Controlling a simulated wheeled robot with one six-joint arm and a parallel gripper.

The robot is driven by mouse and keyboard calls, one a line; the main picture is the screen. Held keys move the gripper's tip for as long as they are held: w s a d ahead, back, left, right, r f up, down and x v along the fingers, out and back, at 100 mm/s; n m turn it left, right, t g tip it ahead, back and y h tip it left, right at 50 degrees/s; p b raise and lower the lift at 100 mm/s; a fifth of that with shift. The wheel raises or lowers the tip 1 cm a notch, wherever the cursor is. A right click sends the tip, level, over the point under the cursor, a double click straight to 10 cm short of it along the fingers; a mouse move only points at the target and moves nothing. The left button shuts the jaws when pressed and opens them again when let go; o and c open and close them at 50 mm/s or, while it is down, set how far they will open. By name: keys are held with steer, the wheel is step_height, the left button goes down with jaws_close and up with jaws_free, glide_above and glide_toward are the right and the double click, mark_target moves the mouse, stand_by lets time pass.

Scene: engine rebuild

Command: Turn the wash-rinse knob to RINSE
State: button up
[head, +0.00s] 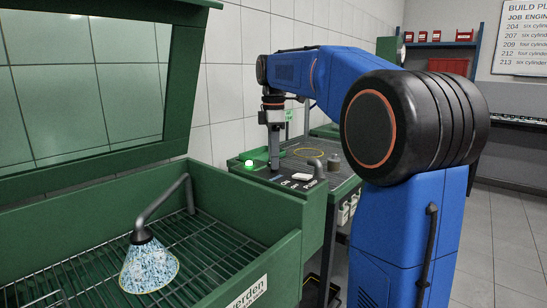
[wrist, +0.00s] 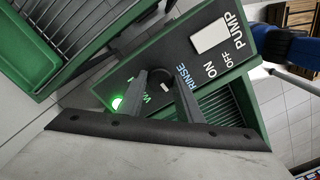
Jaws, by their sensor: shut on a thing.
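The wash-rinse knob (wrist: 160,76) is a small dark knob on the dark control panel (wrist: 205,62), mostly hidden between my fingers in the wrist view. The word RINSE stands just right of the fingers there, and part of a word starting with W shows on the left. My gripper (wrist: 164,77) is shut on the knob, one finger on each side. I cannot read which way the knob points. In the head view my gripper (head: 275,166) reaches straight down onto the panel, and the knob is hidden there.
A lit green lamp (wrist: 117,103) is left of the fingers. A white PUMP switch (wrist: 210,36) with ON and OFF labels is on the same panel. The green wash tank (head: 285,262) stands in front with its lid raised, and water sprays from a bent pipe (head: 162,205) inside.

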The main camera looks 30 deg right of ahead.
steer(key=shift+n, duration=1.6)
steer(key=o, duration=1)
steer(key=shift+o, duration=0.2)
step_height(320, 180, up, 17)
steer(key=shift+r, duration=0.2)
